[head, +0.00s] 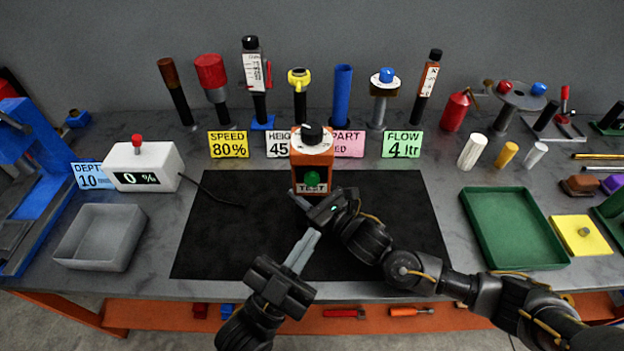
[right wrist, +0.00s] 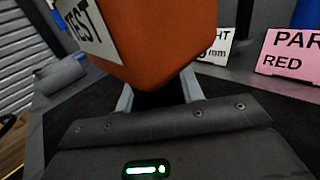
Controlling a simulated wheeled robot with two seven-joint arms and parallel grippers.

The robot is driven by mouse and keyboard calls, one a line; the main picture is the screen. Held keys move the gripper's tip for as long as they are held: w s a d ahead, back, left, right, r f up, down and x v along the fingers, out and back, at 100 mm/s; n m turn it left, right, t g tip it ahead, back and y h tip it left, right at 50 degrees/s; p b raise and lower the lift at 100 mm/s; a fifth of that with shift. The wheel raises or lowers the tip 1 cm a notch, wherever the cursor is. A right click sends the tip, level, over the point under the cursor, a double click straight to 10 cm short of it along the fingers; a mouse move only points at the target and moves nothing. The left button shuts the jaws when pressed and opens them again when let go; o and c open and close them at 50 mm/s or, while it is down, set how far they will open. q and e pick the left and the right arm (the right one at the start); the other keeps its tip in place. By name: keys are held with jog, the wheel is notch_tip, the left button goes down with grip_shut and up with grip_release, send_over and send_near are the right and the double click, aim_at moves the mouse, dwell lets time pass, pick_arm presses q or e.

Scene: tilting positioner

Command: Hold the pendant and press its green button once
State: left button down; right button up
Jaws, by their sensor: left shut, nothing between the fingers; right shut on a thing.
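The orange pendant (head: 325,157) stands upright above the back of the black mat, with a black knob on a white dial on top. Its green button (head: 312,179) faces me, above a TEST label. My right gripper (head: 308,197) is shut on the pendant's lower part; in the right wrist view its fingers reach to the underside of the orange body (right wrist: 165,40). The button is out of sight in that view. My left gripper (head: 311,237) is shut and empty, its fingertips pointing up toward the pendant, below and apart from the button.
The black mat (head: 220,240) is otherwise clear. A white box with a percent display (head: 158,175) and a grey tray (head: 75,240) are at left. A green tray (head: 475,225) is at right. Label cards and several upright tools line the back.

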pick_arm(q)
send_near(318, 179)
jog(key=shift+s+d+r+x, duration=0.1)
jog(key=shift+s+x, duration=0.05)
jog(key=shift+x, duration=0.7)
jog(key=shift+s+d+r+x, duration=0.1)
jog(key=shift+s+x, duration=0.05)
jog(key=shift+x, duration=0.75)
jog(key=shift+s+d+r+x, duration=0.1)
jog(key=shift+s+x, duration=0.05)
jog(key=shift+x, duration=0.7)
jog(key=shift+w, duration=0.45)
jog(key=shift+w, duration=0.55)
dwell(0.8)
jog(key=shift+s, duration=1)
jog(key=shift+s, duration=2.5)
